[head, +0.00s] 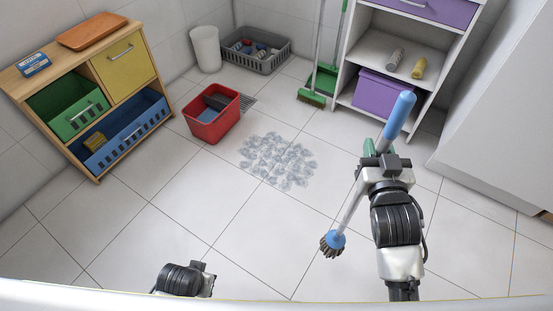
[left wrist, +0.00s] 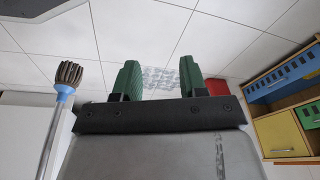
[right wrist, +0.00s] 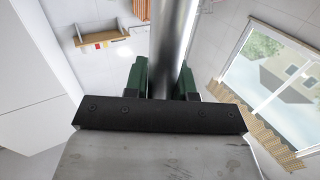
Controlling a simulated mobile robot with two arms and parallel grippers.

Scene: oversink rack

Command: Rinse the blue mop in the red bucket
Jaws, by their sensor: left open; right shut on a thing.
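The blue mop has a blue grip (head: 400,112), a silver shaft (head: 352,203) and a blue head with brown bristles (head: 332,242). My right gripper (head: 374,152) is shut on its shaft, and the mop tilts with its head low, toward me. The shaft (right wrist: 172,45) runs between the green fingers in the right wrist view. The red bucket (head: 207,131) stands on the floor left of centre, apart from the mop, with blue water and a dark piece inside. My left gripper (left wrist: 160,78) is open and empty; in the head view only its wrist shows, at the bottom.
A grey foamy patch (head: 278,160) lies on the tiles right of the bucket. A wooden cabinet (head: 98,110) with bins is at left. A grey crate (head: 254,60) and white bin (head: 206,48) stand behind. A white shelf (head: 385,45) is at back right. The front floor is clear.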

